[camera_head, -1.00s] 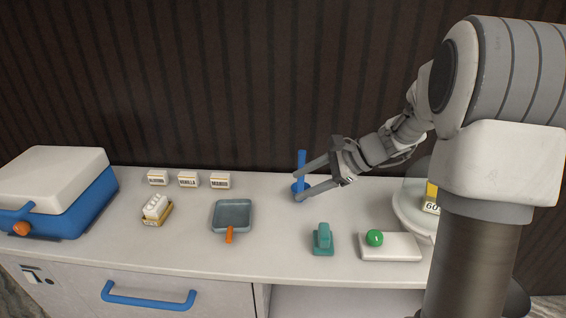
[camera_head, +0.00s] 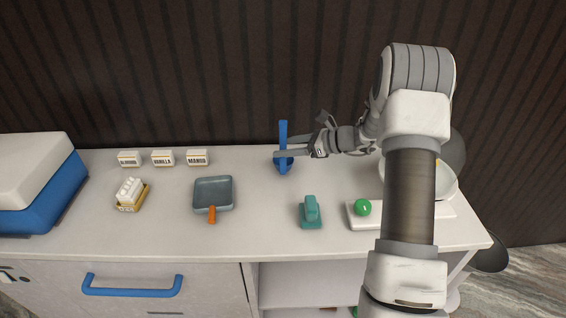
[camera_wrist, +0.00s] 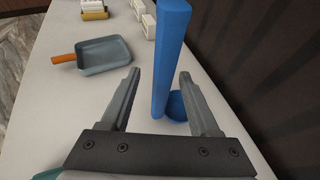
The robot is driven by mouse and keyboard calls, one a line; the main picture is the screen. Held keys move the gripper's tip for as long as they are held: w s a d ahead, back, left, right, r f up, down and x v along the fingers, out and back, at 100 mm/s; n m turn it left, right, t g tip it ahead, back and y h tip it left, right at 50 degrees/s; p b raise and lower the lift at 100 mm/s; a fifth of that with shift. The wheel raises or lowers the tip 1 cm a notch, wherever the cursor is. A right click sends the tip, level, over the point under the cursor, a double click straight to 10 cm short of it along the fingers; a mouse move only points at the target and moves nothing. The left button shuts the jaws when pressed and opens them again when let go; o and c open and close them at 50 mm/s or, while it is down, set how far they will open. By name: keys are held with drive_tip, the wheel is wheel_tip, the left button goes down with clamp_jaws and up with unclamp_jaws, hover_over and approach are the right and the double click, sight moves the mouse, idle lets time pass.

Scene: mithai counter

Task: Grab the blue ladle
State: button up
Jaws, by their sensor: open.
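The blue ladle (camera_head: 283,134) stands upright near the back of the counter, its tall handle up and its bowl low on the surface. In the wrist view the ladle's handle (camera_wrist: 171,60) rises just beyond and between my fingertips, with part of the blue bowl (camera_wrist: 177,106) to its right. My gripper (camera_head: 280,148) reaches in from the right with its fingers at the handle. In the wrist view my gripper (camera_wrist: 160,75) is open, one finger on each side of the handle's line. I cannot tell whether a finger touches it.
A grey pan (camera_head: 213,191) with an orange handle lies to the left. A teal object (camera_head: 311,211) and a green ball (camera_head: 362,207) on a white board (camera_head: 415,213) are in front. Small labelled boxes (camera_head: 163,158) line the back. The dark wall (camera_head: 200,70) is close behind.

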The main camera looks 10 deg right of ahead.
drive_tip(key=x, duration=0.4)
drive_tip(key=shift+w+a+f, duration=0.1)
drive_tip(key=shift+w, duration=0.2)
clamp_jaws()
idle(1.1)
